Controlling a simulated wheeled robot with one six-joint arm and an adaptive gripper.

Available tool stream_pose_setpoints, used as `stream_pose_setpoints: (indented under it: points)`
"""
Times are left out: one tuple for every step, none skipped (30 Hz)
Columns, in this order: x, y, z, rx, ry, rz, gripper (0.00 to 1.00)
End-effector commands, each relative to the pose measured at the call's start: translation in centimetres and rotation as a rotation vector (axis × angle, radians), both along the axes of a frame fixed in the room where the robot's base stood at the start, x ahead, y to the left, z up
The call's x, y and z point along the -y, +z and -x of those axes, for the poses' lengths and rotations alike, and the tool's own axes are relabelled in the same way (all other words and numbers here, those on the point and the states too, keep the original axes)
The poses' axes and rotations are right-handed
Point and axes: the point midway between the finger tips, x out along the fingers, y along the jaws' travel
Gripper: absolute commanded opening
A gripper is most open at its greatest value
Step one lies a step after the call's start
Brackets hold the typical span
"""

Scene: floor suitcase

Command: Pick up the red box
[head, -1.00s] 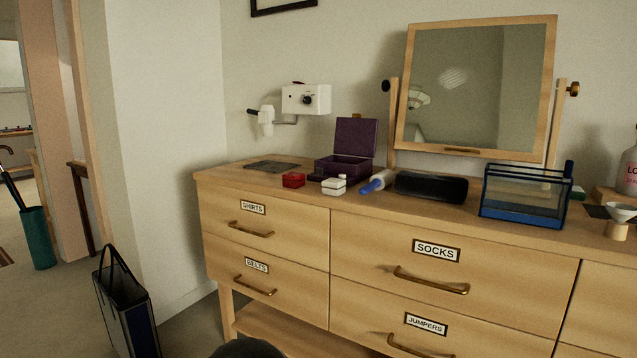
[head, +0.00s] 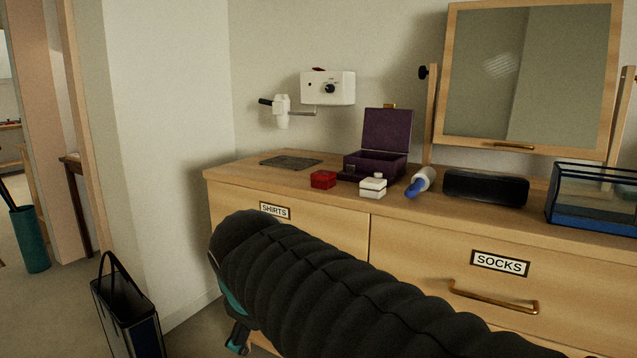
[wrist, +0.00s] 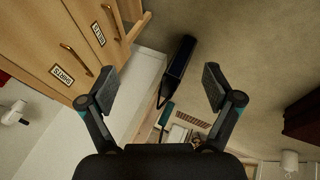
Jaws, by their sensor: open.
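The small red box (head: 323,179) sits on top of the wooden dresser (head: 240,169), near its front edge toward the left end. A small white box (head: 373,186) stands to its right, and an open purple case (head: 376,164) stands behind it. My gripper shows in the wrist view (wrist: 160,88) with its two fingers wide apart and nothing between them. It points down past the dresser's end toward the floor and a dark bag (wrist: 177,70). In the head view my black arm crosses in front of the drawers, below the red box. The red box is not seen in the wrist view.
A flat dark mat (head: 291,162) lies left of the red box. A blue and white bottle (head: 420,182), a black case (head: 486,187) and a glass box (head: 595,200) stand to the right. A white device (head: 328,87) hangs on the wall. The dark bag stands on the floor (head: 128,318).

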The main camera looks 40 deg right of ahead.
Motion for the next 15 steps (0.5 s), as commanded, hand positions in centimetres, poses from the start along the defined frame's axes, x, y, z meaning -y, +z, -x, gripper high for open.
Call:
stream_pose_setpoints:
  points:
    - [1.5,1.1,-2.3,-0.023,0.065,0.096,0.9]
    - [2.5,2.0,-3.5,-0.039,0.108,0.159,0.9]
    - [3.7,3.1,-5.2,-0.064,0.167,0.241,0.9]
    - [4.7,3.9,-6.4,-0.083,0.209,0.304,0.9]
    - [5.6,4.7,-7.6,-0.107,0.253,0.366,0.9]
    - [7.0,5.7,-9.2,-0.141,0.307,0.449,0.9]
    - [8.0,6.5,-10.3,-0.168,0.346,0.51,0.9]
    - [8.9,7.2,-11.5,-0.199,0.385,0.57,0.9]
    - [10.2,8.1,-13.1,-0.241,0.436,0.648,0.9]
    - [11.3,8.8,-14.2,-0.276,0.472,0.706,0.9]
    - [12.3,9.5,-15.3,-0.313,0.509,0.764,0.9]
    - [13.6,10.3,-16.8,-0.368,0.555,0.838,0.9]
    - [14.6,10.9,-17.8,-0.409,0.589,0.892,0.9]
    - [15.6,11.5,-18.8,-0.453,0.62,0.943,0.9]
    - [16.9,12.2,-20.1,-0.511,0.661,1.008,0.9]
